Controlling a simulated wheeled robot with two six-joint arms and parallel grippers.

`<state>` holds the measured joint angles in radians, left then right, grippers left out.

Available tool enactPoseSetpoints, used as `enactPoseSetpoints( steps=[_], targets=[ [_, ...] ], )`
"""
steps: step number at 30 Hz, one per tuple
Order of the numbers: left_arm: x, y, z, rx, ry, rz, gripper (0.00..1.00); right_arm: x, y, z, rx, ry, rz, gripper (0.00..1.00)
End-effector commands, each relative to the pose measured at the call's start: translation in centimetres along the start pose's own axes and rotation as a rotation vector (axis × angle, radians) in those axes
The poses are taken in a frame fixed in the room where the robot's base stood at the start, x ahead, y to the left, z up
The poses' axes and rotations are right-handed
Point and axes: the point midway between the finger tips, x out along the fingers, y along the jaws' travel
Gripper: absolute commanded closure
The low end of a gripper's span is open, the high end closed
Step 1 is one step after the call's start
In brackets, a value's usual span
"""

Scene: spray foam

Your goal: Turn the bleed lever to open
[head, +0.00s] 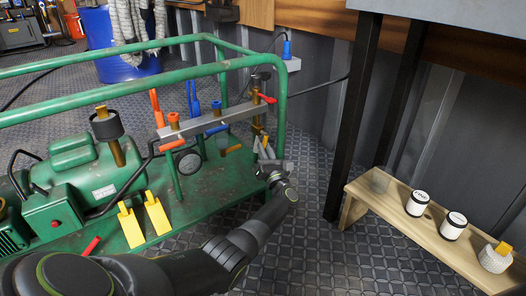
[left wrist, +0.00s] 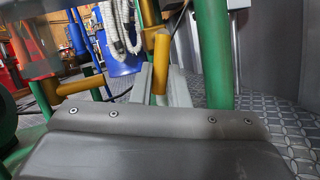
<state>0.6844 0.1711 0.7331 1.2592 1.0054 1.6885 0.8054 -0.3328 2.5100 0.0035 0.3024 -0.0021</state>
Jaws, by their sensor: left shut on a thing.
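A yellow lever (left wrist: 161,62), which I take to be the bleed lever, stands nearly upright between the grey fingers of my left gripper (left wrist: 160,84) in the left wrist view. The left gripper is shut on it. In the head view, my left gripper (head: 264,151) is at the right end of the green frame, below the grey manifold bar (head: 215,122). Only a little of the lever shows there, because the fingers cover it. My right gripper is not in view.
Red (head: 265,98), blue (head: 217,130) and orange (head: 155,104) handles sit along the manifold. Another yellow handle (left wrist: 80,86) lies left of my fingers. A green frame rail (head: 130,82) runs above. A wooden bench (head: 385,190) with white containers stands at right.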

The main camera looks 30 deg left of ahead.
Motion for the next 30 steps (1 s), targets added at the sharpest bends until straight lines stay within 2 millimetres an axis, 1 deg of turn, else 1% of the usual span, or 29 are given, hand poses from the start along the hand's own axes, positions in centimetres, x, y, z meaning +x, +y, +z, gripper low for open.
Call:
enactPoseSetpoints(
  steps=[6,13,30],
  targets=[
    [-0.01,-0.54,-0.1,-0.083,-0.014,0.032,1.0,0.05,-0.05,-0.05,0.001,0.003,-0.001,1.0],
    [0.03,-0.75,-0.14,-0.137,-0.025,0.055,1.0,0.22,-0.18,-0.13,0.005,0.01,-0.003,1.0],
    [0.05,-0.84,-0.16,-0.163,-0.031,0.066,1.0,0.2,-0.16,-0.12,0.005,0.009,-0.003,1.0]
  ],
)
